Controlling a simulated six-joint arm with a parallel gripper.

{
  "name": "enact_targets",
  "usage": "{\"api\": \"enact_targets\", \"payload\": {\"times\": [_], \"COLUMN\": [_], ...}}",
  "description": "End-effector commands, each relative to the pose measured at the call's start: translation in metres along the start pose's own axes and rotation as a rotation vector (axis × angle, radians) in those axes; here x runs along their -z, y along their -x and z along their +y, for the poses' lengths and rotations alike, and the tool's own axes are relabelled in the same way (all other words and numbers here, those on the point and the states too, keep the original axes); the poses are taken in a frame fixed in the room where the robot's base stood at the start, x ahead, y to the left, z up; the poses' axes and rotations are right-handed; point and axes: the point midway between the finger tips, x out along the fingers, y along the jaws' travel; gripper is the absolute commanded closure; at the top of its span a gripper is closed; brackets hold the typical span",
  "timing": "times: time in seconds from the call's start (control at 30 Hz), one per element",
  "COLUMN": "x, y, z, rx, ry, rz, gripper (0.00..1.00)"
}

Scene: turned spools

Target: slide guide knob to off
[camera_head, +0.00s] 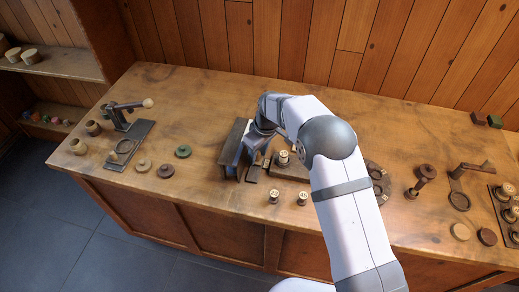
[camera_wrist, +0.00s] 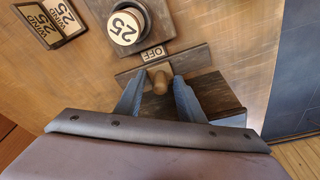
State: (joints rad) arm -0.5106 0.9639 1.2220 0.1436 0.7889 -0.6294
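The guide knob (camera_wrist: 160,83) is a small brown rounded peg on a dark wooden bar (camera_wrist: 192,60) in the wrist view. A white OFF label (camera_wrist: 153,53) lies just above the knob in that picture. My gripper (camera_wrist: 159,84) has its two blue-grey fingers either side of the knob, with what look like narrow gaps. It looks open around the knob, not closed on it. In the head view, my gripper (camera_head: 253,152) is low over the bench beside a dark upright block (camera_head: 235,143), and the knob is hidden there.
A spool with a white "25" disc (camera_wrist: 125,27) stands close to the OFF label. Cards reading "WIND 25" (camera_wrist: 64,15) lie at the upper left of the wrist view. In the head view, two labelled spools (camera_head: 273,196) stand near the bench's front edge.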

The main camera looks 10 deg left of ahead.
Motion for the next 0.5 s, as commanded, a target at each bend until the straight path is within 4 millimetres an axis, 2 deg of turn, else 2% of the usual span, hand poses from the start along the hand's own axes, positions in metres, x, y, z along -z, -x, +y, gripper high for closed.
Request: {"api": "enact_targets", "payload": {"times": [0.27, 0.5], "x": [0.001, 0.004], "y": [0.002, 0.015], "z": [0.0, 0.0], "rx": [0.0, -0.001], "ry": [0.0, 0.0], "rz": [0.001, 0.001], "gripper": [0.65, 0.65]}}
